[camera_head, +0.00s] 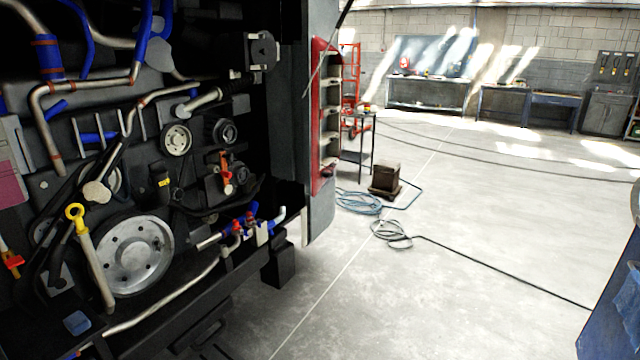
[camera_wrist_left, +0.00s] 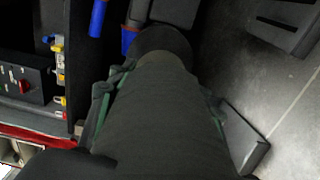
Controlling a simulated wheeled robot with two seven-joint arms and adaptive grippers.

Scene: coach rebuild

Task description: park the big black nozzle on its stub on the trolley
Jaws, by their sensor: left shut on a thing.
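In the left wrist view my left gripper (camera_wrist_left: 160,95) has a finger on either side of a thick, dark, round body, which looks like the big black nozzle (camera_wrist_left: 165,118). It is shut on it, and the nozzle fills the middle of that view. Its far end is a darker black round part. In the head view neither gripper nor the nozzle shows. A blue painted piece of equipment (camera_head: 612,315) is cut off at the right edge of the head view; it may be the trolley, but I cannot tell. No stub can be made out.
The open engine bay (camera_head: 130,180) with pipes and pulleys fills the left of the head view. A black hose (camera_head: 480,262) and blue coils (camera_head: 358,202) lie on the floor near a brown box (camera_head: 385,180). The middle floor is otherwise clear; benches (camera_head: 430,93) stand far back.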

